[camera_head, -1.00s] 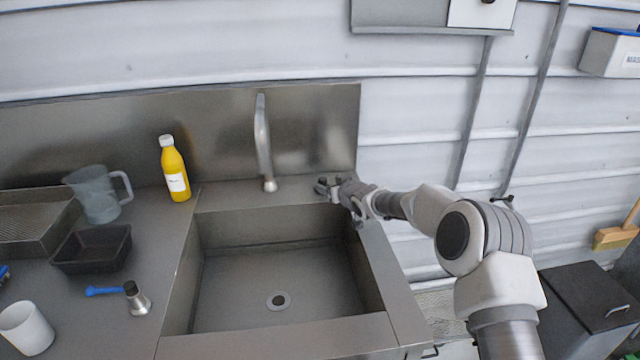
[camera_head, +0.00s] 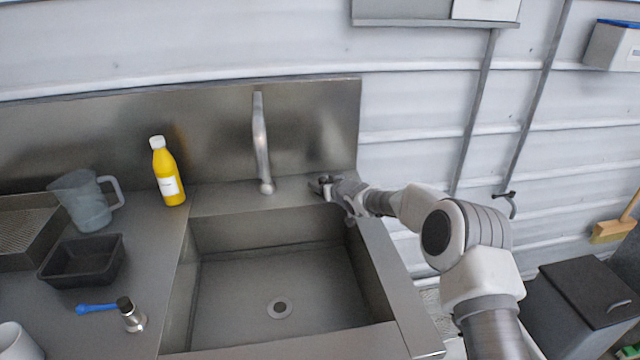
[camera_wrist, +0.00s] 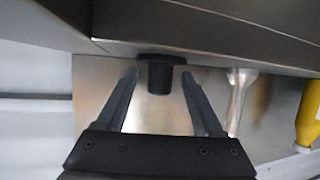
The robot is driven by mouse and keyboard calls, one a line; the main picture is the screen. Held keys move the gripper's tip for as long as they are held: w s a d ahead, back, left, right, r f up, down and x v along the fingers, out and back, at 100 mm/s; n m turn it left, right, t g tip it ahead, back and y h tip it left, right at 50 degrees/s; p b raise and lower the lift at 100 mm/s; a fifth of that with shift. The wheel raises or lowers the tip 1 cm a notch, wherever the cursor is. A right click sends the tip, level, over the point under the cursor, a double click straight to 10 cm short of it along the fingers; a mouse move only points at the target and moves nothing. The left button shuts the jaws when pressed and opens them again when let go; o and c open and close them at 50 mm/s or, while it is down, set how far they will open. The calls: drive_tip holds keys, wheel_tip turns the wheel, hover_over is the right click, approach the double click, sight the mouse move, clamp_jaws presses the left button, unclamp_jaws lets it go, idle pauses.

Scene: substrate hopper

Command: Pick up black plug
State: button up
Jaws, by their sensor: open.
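The black plug (camera_wrist: 160,77) shows in the wrist view as a dark stub with a wider flange at one end, at the sink's back ledge. It lies between the two fingers of my gripper (camera_wrist: 160,73), with a visible gap on each side. My gripper is open and holds nothing. In the head view my gripper (camera_head: 323,185) is low over the back right corner of the sink ledge. The plug is hard to tell from the dark fingers there.
The faucet (camera_head: 262,145) stands left of my gripper, and a yellow bottle (camera_head: 170,178) is farther left. The sink basin (camera_head: 240,285) is empty. A jug (camera_head: 88,205), a black tray (camera_head: 60,280) and a metal tamper (camera_head: 132,318) are on the left counter.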

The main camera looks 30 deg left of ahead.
drive_tip(key=shift+w+a+f, duration=0.15)
drive_tip(key=shift+w+a, duration=0.05)
drive_tip(key=shift+a, duration=0.1)
clamp_jaws()
idle(0.4)
